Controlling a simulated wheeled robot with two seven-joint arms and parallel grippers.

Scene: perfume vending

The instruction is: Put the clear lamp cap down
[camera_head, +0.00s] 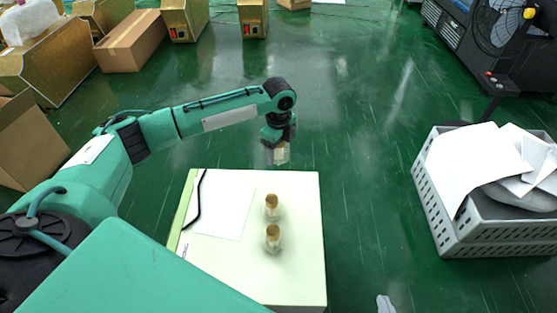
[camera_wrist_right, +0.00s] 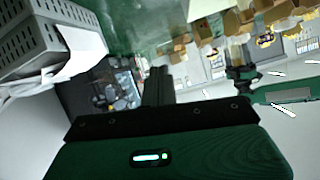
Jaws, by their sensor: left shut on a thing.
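The clear lamp cap (camera_head: 281,154) is held by my left gripper (camera_head: 277,142), which is shut on it. The gripper points down just beyond the far edge of the white table (camera_head: 300,275), and the cap hangs in the air above that edge. Two small clear bottles with brown-gold tops, the farther bottle (camera_head: 272,207) and the nearer bottle (camera_head: 273,239), stand upright on the table below it. My right gripper (camera_wrist_right: 160,82) shows only in the right wrist view, as a dark narrow pair of fingers close together with nothing seen between them.
A white sheet (camera_head: 224,212) and a black cable (camera_head: 198,205) lie on the table's left part. A grey crate (camera_head: 445,215) with papers stands on the floor at the right. Cardboard boxes (camera_head: 130,42) are at the back left. The table's right strip is clear.

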